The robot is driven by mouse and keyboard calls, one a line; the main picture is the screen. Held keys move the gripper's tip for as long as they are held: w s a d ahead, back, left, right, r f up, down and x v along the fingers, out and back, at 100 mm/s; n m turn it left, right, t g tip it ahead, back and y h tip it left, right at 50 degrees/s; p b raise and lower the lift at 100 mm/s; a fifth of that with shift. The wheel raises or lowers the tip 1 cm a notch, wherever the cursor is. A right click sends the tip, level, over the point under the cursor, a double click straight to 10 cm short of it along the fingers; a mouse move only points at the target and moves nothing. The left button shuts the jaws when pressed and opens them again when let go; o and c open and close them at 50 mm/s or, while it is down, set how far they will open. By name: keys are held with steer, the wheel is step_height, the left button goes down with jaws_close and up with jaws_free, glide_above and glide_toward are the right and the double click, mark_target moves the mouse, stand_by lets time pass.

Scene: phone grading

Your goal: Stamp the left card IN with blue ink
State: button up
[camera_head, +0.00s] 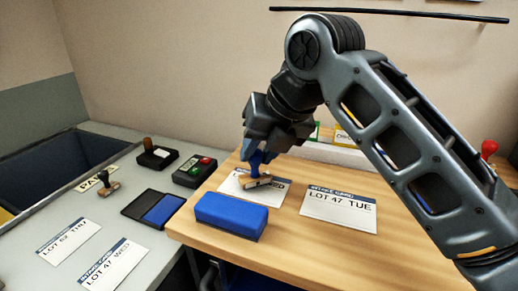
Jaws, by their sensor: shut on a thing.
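My gripper (262,150) is shut on a stamp (256,181) with a blue handle and a pale wooden block. The stamp is over the left card (268,198) on the wooden table and hides part of its print. I cannot tell whether the stamp touches the card. The right card (339,207) reads "LOT 47 TUE" and lies flat beside it. An open ink pad with a blue face (160,209) lies on the grey counter to the left.
A blue block (231,215) sits at the wooden table's (310,255) left edge, in front of the left card. The grey counter (60,210) holds two more cards, a dark stamp (106,185), and a black box with red and green buttons (196,169).

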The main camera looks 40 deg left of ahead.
steer(key=shift+f, duration=0.5)
stand_by(0.8)
steer(key=shift+r, duration=0.15)
steer(key=shift+r+p, duration=2.4)
steer(key=shift+r, duration=1.05)
